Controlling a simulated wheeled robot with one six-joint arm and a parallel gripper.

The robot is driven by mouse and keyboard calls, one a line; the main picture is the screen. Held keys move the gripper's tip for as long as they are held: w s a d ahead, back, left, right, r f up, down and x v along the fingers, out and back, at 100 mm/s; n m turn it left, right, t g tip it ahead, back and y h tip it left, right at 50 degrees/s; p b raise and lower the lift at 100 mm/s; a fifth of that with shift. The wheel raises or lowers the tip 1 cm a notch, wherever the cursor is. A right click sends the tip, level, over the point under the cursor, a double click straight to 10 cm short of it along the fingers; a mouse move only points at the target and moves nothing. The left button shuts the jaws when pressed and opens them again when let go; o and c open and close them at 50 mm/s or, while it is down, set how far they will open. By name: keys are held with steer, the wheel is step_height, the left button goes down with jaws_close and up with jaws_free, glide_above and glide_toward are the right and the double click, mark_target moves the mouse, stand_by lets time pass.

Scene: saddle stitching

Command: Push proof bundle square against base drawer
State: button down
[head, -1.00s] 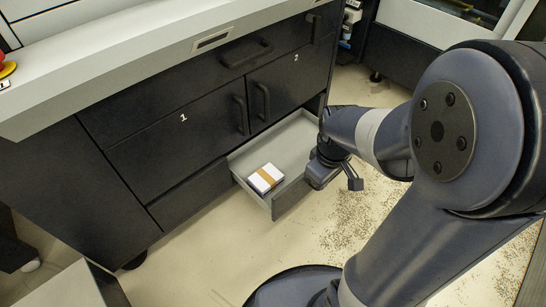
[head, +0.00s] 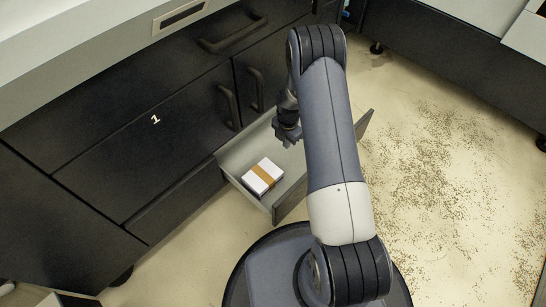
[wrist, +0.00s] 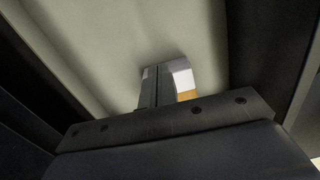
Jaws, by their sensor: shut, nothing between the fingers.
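The proof bundle (head: 263,176), a white block with a tan band, lies in the open base drawer (head: 240,157) near its left front corner. A small gap shows between it and the drawer walls. My gripper (head: 289,140) is shut and empty, above the drawer behind and to the right of the bundle. In the wrist view my closed fingers (wrist: 150,76) point down at the drawer floor (wrist: 90,40). The bundle shows just right of them (wrist: 183,78), partly hidden by the fingers and gripper body. I cannot tell whether they touch it.
The dark cabinet (head: 110,150) with handles and a "1" label rises behind the drawer. Its bar handle (head: 228,107) is close to my arm. Specks litter the floor (head: 450,180) at right. The drawer's right part is hidden behind my arm.

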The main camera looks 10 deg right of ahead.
mark_target(274, 166)
steer(key=shift+n, duration=0.3)
steer(key=f+b, duration=0.1)
steer(key=f, duration=0.2)
steer(key=f+b, duration=0.1)
steer(key=f, duration=0.3)
steer(key=f+b, duration=0.2)
steer(key=f, duration=0.2)
steer(key=shift+w+f, duration=0.25)
steer(key=shift+s+a+r, duration=0.1)
steer(key=shift+s+a, duration=0.2)
steer(key=shift+a, duration=0.25)
steer(key=shift+s+a+r, duration=0.1)
steer(key=shift+s+a, duration=0.2)
steer(key=shift+a, duration=0.2)
steer(key=shift+s+a+b, duration=0.4)
steer(key=shift+s+a, duration=0.1)
steer(key=shift+a, duration=0.15)
steer(key=shift+s+a, duration=0.55)
steer(key=shift+a, duration=0.3)
steer(key=shift+s+a, duration=0.15)
steer(key=shift+s, duration=0.05)
